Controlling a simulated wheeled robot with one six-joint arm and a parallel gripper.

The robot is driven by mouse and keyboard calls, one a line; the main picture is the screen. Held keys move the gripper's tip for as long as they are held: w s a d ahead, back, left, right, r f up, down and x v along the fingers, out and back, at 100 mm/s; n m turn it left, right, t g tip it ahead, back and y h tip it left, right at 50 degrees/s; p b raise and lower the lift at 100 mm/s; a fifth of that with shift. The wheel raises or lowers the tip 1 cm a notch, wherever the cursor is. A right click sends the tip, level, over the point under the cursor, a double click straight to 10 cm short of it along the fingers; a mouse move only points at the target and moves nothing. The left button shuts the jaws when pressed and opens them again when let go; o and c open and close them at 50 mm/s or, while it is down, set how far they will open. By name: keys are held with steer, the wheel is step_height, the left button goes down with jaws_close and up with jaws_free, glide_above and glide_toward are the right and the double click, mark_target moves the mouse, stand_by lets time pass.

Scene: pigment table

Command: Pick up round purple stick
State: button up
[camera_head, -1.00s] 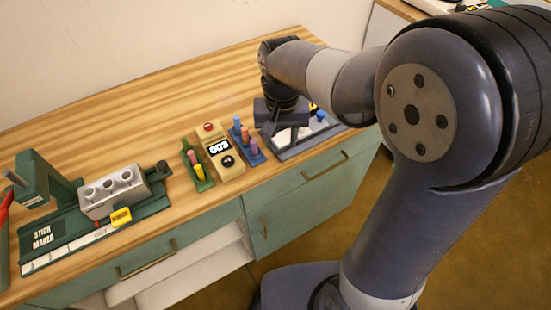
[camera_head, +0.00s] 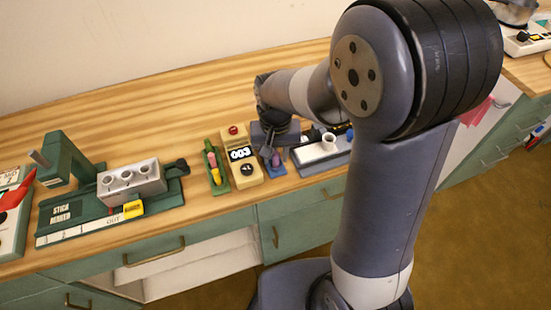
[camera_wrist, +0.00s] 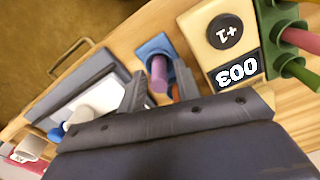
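The round purple stick (camera_wrist: 159,73) stands in a blue holder (camera_wrist: 153,47) in the wrist view. In the head view the purple stick (camera_head: 276,159) shows just below my gripper, at the front of the blue holder (camera_head: 279,171). My gripper (camera_wrist: 160,76) is open, with one finger on each side of the purple stick. I cannot tell whether either finger touches it. An orange stick (camera_wrist: 173,92) shows in part behind it, between the fingers. The rest of the holder is hidden by my gripper.
A beige counter box reading 003 (camera_head: 241,154) stands close left of the blue holder. Left of it is a green holder (camera_head: 219,184) with sticks. A grey tray (camera_head: 322,152) is close on the right. The green stick maker (camera_head: 72,212) stands far left.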

jaws_close()
